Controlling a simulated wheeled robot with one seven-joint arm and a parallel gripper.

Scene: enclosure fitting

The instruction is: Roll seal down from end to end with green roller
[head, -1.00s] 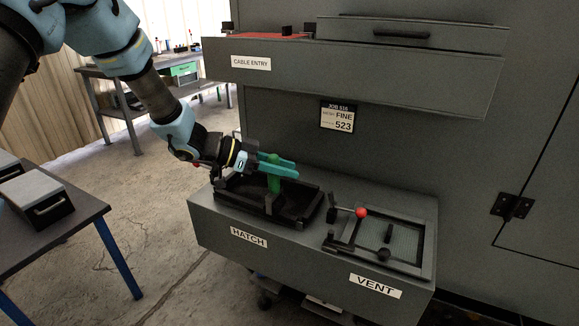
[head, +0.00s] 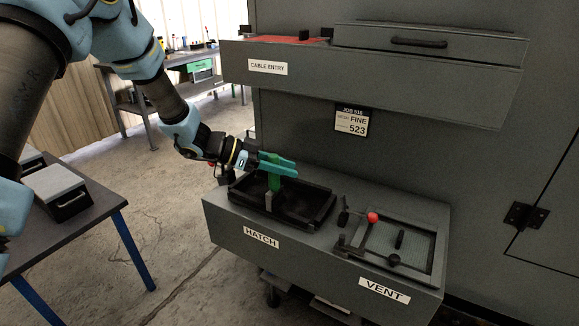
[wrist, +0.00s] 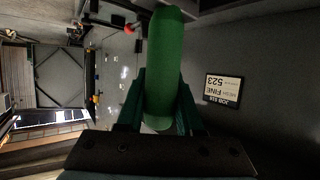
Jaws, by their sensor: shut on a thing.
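My gripper (head: 278,166) is shut on the green roller (head: 274,183) above the hatch station at the left of the grey bench. In the wrist view the green roller (wrist: 163,65) stands between the two teal fingers and fills the middle. The black hatch frame (head: 316,214) lies under it, behind the HATCH label (head: 261,237). The seal itself cannot be made out. Whether the roller touches the frame I cannot tell.
The vent frame (head: 430,268) with a red-knobbed lever (head: 372,217) is to the right. A cable entry shelf (head: 400,88) overhangs behind. A side table (head: 95,215) with grey boxes stands at the left. Bare floor lies between.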

